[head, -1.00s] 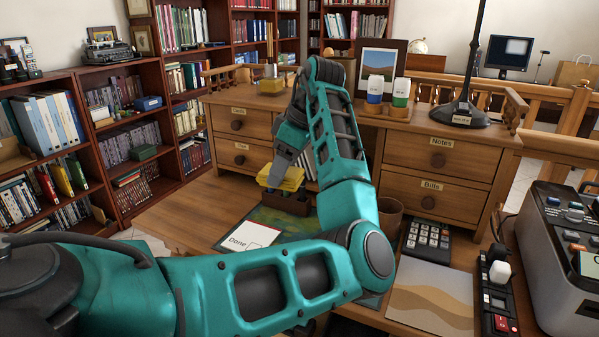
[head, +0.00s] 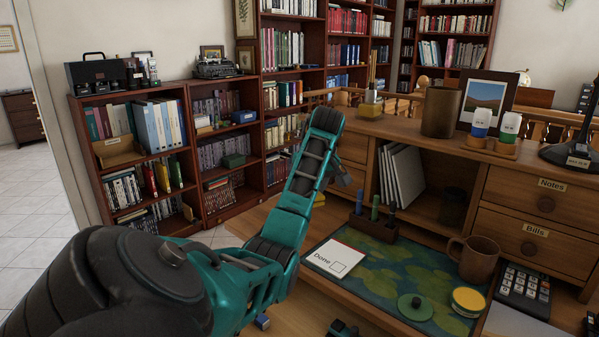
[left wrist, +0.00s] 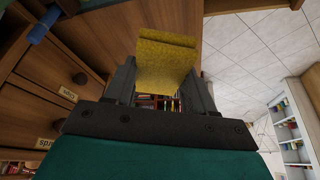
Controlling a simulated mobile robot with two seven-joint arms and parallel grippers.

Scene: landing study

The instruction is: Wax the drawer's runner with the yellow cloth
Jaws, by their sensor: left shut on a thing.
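The yellow cloth (left wrist: 165,62) is folded between the fingers of my left gripper (left wrist: 165,84) in the left wrist view. In the head view the cloth (head: 318,199) shows only as a small patch behind my left arm, and the gripper (head: 341,176) is partly hidden there, near the left drawers (head: 351,147) of the desk. In the left wrist view drawer fronts (left wrist: 55,65) with dark knobs and labels lie left of the cloth, apart from it. I cannot make out a runner. A round tin with a yellow top (head: 468,301) stands on the desk. My right gripper is not seen.
The desk mat (head: 385,275) holds a white "Done" card (head: 336,259) and a green disc (head: 415,307). A pen holder (head: 373,228) and brown mug (head: 474,258) stand nearby. Bookshelves (head: 191,150) line the left wall; tiled floor (head: 35,220) is open at far left.

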